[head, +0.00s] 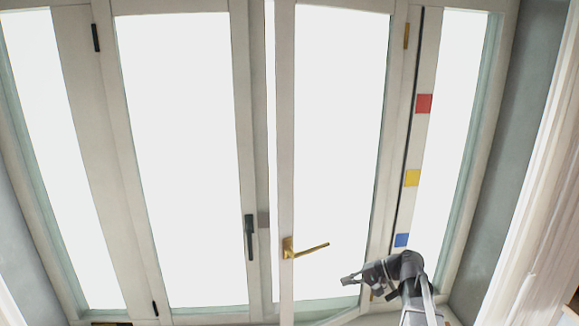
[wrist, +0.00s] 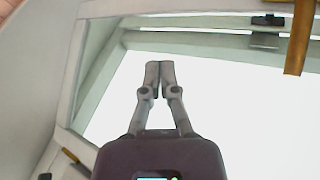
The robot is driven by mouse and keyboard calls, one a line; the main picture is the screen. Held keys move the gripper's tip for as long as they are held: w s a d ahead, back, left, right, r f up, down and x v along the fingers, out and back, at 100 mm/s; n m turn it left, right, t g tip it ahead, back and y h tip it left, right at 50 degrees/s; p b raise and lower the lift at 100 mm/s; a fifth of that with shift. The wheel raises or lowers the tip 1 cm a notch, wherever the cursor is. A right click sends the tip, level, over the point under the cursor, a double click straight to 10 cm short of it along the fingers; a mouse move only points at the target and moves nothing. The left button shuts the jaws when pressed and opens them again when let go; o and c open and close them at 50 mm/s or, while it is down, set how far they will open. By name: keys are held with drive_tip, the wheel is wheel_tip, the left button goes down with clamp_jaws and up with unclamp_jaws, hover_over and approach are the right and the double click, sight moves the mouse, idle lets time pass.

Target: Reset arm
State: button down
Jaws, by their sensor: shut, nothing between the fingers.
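My gripper (head: 350,279) is at the lower right in the head view, in front of the lower part of the right window sash. It points to the left, below the gold handle (head: 304,248) and apart from it. In the wrist view my gripper (wrist: 159,64) is shut, with its fingertips together and nothing between them. A bright pane and pale frame bars lie behind it there.
The right window sash (head: 286,150) looks slightly ajar, with a bright gap beside the left sash. The left sash has a dark handle (head: 249,237). Red (head: 424,103), yellow (head: 412,178) and blue (head: 401,240) squares sit on the right frame. A pale curtain (head: 530,200) hangs at the right.

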drive_tip(key=s+f+n+g+h+b, duration=0.1)
drive_tip(key=s+f+h+b, duration=0.3)
drive_tip(key=f, duration=0.5)
drive_tip(key=s+f+n+g+h+b, duration=0.1)
drive_tip(key=s+f+n+h+b, duration=0.2)
drive_tip(key=s+f+h, duration=0.5)
drive_tip(key=shift+s+a+f+b, duration=0.3)
drive_tip(key=shift+s+f+b, duration=0.3)
drive_tip(key=shift+s+f, duration=0.6)
drive_tip(key=shift+s+r, duration=0.15)
idle(0.4)
